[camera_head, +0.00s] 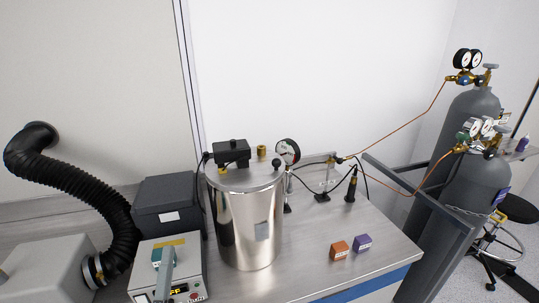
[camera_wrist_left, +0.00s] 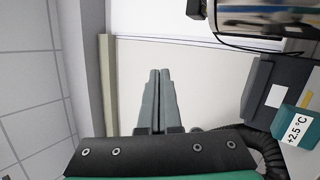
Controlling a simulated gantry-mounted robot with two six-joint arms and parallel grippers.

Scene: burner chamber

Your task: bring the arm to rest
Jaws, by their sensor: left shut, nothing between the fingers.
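Nothing touches the fingertips there. My right gripper is not in view.
A steel chamber (camera_head: 245,220) with a gauge stands on the bench, right of the gripper. A dark box (camera_head: 168,205) and black hose (camera_head: 100,195) are at left. Orange (camera_head: 340,250) and purple (camera_head: 363,243) blocks lie right. Gas cylinders (camera_head: 470,120) stand beyond.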

